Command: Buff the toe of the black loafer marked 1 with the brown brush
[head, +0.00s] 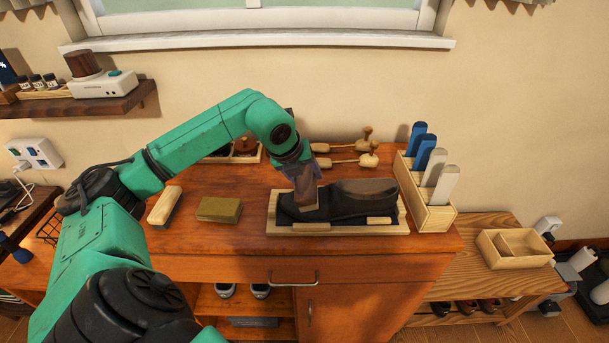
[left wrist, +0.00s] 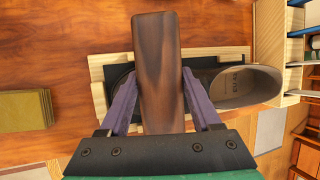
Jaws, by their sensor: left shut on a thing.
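The black loafer (head: 350,199) lies in a shallow wooden tray (head: 311,228) on the cabinet top, toe to the left and opening to the right. In the left wrist view its opening (left wrist: 245,86) shows right of the brush. I cannot read a number on it. My left gripper (head: 304,184) is shut on the brown brush (left wrist: 158,65), with a purple finger on each side of it. The brush is over the loafer's toe end and hides much of it. I cannot tell whether its bristles touch the leather. My right gripper is not in view.
A light-backed brush (head: 164,206) and an olive block (head: 219,209) lie left of the tray. Wooden daubers (head: 350,158) lie behind it. A box with blue and white upright pieces (head: 432,208) stands close at its right. The cabinet top's front left is clear.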

